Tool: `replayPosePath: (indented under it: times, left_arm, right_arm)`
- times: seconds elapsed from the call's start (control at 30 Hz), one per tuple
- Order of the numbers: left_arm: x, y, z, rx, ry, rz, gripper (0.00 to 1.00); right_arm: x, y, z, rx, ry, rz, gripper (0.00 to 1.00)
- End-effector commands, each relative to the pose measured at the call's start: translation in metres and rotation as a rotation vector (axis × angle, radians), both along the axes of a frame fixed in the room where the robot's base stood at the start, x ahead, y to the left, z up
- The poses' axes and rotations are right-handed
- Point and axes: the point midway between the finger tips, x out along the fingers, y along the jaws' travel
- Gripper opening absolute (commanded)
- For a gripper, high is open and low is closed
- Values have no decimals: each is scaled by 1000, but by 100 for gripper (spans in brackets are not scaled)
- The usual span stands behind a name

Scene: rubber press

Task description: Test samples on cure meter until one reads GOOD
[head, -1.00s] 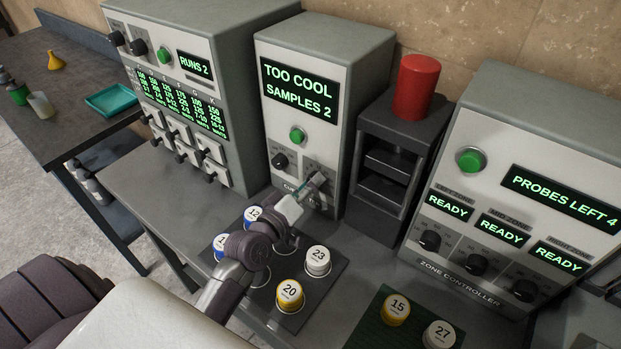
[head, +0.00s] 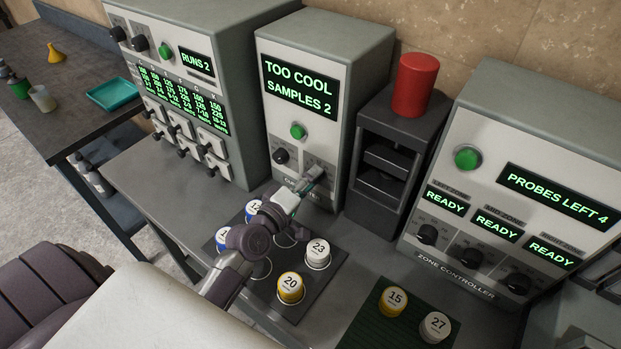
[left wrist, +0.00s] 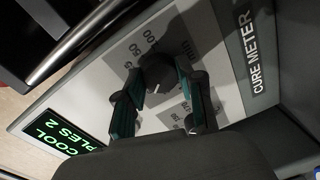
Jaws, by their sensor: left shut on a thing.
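The cure meter (head: 300,110) stands in the middle of the head view. Its screen reads TOO COOL, SAMPLES 2, with a green button (head: 298,131) below. My left gripper (head: 314,174) is at its right-hand knob. The left wrist view shows the fingers (left wrist: 157,88) closed around this dark knob (left wrist: 156,69). Sample pots stand on the dark mat (head: 319,296): 12 (head: 253,206), 23 (head: 318,253), 20 (head: 291,286) and one partly hidden by my arm (head: 221,236). Pots 15 (head: 393,300) and 27 (head: 435,326) stand on a green mat (head: 372,329). My right gripper is not in view.
A machine reading RUNS 2 (head: 195,65) stands at left. A dark rack (head: 385,165) with a red cylinder (head: 415,85) on top is right of the meter. The zone controller (head: 490,235) stands at right. A side table (head: 60,110) holds a teal tray (head: 113,92).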

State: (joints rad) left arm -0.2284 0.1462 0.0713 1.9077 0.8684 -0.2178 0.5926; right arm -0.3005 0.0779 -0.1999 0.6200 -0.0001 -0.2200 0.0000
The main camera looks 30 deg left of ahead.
Motion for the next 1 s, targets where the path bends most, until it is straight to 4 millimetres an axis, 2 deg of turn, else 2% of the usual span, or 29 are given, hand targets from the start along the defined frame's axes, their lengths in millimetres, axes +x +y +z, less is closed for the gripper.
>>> replayPosePath:
  times: [0.17,0.2,0.3,0.33,0.6,0.73,0.87,1.0]
  left_arm:
    - [0,1,1,1,-3,1,3]
    - [0,1,1,2,-3,1,44]
    - [0,1,1,2,-2,2,61]
    - [0,1,1,2,-2,2,63]
    - [0,0,0,2,-1,1,63]
    - [-8,2,0,3,0,1,63]
    - [-30,4,0,4,3,0,63]
    - [-61,8,2,4,4,-1,63]
  right_arm:
    - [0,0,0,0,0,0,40]
    - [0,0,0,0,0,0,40]
    - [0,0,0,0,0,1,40]
    - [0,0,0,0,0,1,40]
    - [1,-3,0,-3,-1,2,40]
    - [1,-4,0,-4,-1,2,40]
    - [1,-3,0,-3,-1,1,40]
    - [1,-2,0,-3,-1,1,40]
